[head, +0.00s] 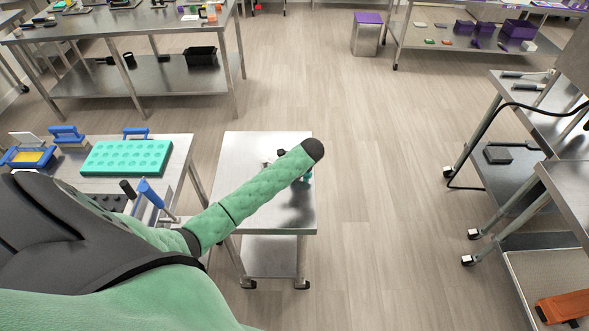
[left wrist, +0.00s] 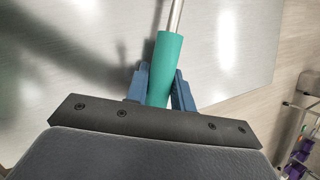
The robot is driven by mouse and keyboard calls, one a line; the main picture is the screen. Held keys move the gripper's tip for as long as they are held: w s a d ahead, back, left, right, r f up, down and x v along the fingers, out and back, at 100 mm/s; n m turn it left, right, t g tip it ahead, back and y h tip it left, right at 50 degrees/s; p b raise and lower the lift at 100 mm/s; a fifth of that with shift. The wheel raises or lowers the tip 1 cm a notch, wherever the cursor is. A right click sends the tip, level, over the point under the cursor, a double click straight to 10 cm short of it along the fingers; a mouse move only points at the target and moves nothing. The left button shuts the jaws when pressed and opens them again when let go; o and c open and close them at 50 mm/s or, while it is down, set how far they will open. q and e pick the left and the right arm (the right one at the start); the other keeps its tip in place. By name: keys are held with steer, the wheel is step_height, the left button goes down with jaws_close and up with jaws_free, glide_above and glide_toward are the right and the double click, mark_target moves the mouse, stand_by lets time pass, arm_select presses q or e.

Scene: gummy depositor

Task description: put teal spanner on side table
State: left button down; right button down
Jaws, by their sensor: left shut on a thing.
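In the left wrist view, my left gripper (left wrist: 161,78) has its two blue fingers closed around the teal handle of the spanner (left wrist: 166,55). The spanner's metal shaft (left wrist: 176,15) runs up out of the frame, so its far end is hidden there. Behind it lies the grey metal top of the side table. In the head view, my left arm reaches over the side table (head: 245,150), and a small teal patch (head: 308,178) shows beside the wrist. The arm hides most of the gripper there. I cannot tell whether the spanner touches the tabletop. My right gripper is out of view.
A bench at the left holds a teal mould (head: 127,158) and blue-handled tools (head: 66,134). A metal cart (head: 515,180) stands at the right. Open floor (head: 380,180) lies between the side table and that cart. Small dark and light parts (head: 268,162) show beside my arm.

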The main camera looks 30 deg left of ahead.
arm_select(q)
steer(key=c, duration=1.2)
jaws_free()
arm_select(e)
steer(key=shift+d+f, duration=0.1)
arm_select(q)
steer(key=shift+d+r+b, duration=0.15)
steer(key=shift+r+b, duration=0.05)
steer(key=shift+b, duration=0.1)
steer(key=b+v, duration=0.5)
steer(key=v, duration=0.6)
steer(key=shift+r, duration=0.3)
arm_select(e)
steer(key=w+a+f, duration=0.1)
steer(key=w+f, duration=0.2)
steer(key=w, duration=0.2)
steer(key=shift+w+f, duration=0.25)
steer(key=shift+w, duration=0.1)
arm_select(q)
steer(key=shift+d, duration=0.1)
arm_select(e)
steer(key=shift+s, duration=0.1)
